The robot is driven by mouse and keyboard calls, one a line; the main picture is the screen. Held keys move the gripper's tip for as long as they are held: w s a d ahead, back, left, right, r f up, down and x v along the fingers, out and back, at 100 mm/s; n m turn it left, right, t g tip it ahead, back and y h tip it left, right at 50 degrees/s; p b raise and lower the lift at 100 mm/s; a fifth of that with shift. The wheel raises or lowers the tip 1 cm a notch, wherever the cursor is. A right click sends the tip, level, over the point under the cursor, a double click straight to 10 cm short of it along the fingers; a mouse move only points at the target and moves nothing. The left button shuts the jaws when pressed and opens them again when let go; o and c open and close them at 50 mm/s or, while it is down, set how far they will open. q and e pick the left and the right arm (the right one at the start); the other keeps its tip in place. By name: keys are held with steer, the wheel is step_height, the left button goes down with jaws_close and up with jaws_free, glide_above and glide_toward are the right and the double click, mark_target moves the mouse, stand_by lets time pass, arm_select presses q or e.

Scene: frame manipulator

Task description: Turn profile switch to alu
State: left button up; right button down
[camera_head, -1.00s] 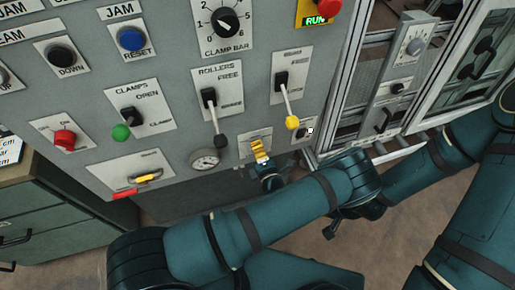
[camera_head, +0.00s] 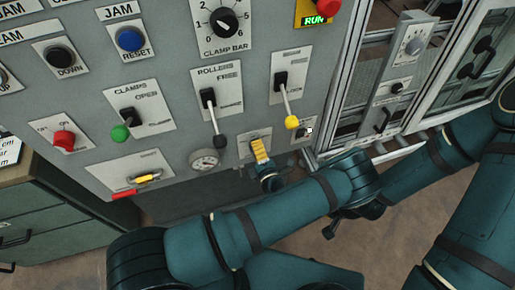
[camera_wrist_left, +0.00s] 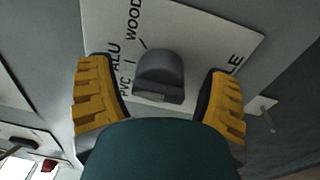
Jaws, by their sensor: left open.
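The profile switch (camera_wrist_left: 160,72) is a dark grey rounded knob on a white label plate (camera_wrist_left: 205,35) in the left wrist view. WOOD, ALU and PVC are printed around its left side, and the letters LE show at its right. I cannot tell which label the knob points to. My left gripper (camera_wrist_left: 162,88) is open, with one yellow finger on each side of the knob and visible gaps between. In the head view the left gripper (camera_head: 260,150) is at the panel's lower right and hides most of the switch. My right gripper is not in view.
A lever with a yellow ball (camera_head: 292,122) hangs just above and right of the gripper. A black-tipped rollers lever (camera_head: 219,141) and a gauge (camera_head: 205,160) are to its left. A small switch (camera_head: 302,133) sits close on the right. A framed glass door (camera_head: 480,70) is farther right.

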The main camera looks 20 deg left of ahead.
mark_target(255, 125)
arm_select(q)
steer(key=r, duration=0.8)
steer(key=shift+w, duration=0.35)
steer(key=shift+s+d+r, duration=0.15)
steer(key=shift+s+r, duration=0.15)
steer(key=shift+r, duration=0.35)
steer(key=shift+s+d+r, duration=0.1)
steer(key=shift+s+r, duration=0.15)
steer(key=shift+r, duration=0.35)
steer(key=shift+w+a, duration=0.1)
steer(key=shift+a, duration=0.05)
steer(key=shift+w+a+f, duration=0.2)
steer(key=shift+w, duration=0.1)
steer(key=shift+s+d, duration=0.1)
steer(key=shift+s, duration=0.05)
steer(key=shift+s+d+f, duration=0.1)
